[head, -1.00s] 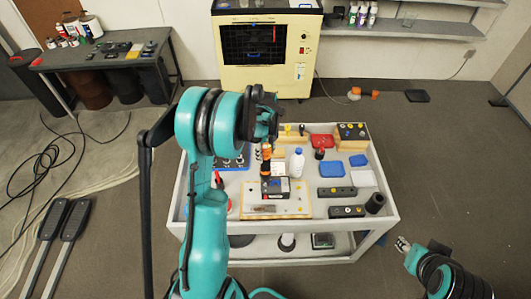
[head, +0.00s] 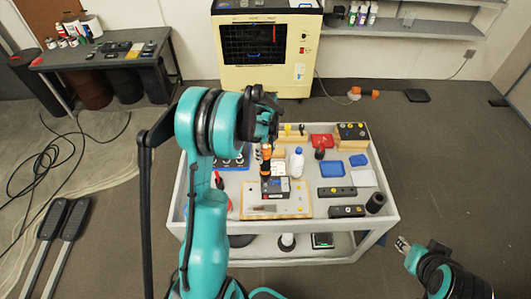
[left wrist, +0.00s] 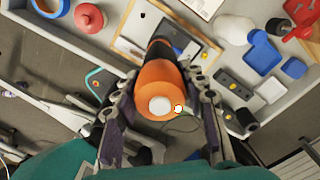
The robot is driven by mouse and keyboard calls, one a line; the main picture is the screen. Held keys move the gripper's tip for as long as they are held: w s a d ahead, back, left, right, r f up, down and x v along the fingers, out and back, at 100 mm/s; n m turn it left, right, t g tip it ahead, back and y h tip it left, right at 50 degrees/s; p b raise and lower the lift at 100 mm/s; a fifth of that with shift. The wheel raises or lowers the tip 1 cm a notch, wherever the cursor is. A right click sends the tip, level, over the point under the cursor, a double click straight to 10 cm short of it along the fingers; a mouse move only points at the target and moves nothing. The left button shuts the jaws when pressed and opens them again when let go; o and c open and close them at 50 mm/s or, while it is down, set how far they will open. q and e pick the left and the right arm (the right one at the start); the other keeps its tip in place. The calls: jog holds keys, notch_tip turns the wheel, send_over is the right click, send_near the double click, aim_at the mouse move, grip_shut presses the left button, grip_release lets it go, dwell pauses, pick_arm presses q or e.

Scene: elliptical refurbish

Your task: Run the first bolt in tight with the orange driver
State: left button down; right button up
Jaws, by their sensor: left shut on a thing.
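My left gripper (left wrist: 160,108) is shut on the orange driver (left wrist: 158,84), with a finger on each side of its handle. The handle's pale end faces the wrist camera. In the head view the orange driver (head: 266,152) hangs below the gripper, roughly upright, its dark lower part over a dark box (head: 278,188) on the wooden board (head: 300,207). The driver's tip and any bolt under it are hidden or too small to tell. My right gripper (head: 402,244) is off the cart's right front corner, away from the board; its jaws are too small to read.
A cream machine (head: 266,50) stands behind the cart.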

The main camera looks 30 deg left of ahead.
pick_arm(q)
jog(key=shift+r+p, duration=2.1)
jog(key=shift+r, duration=2.4)
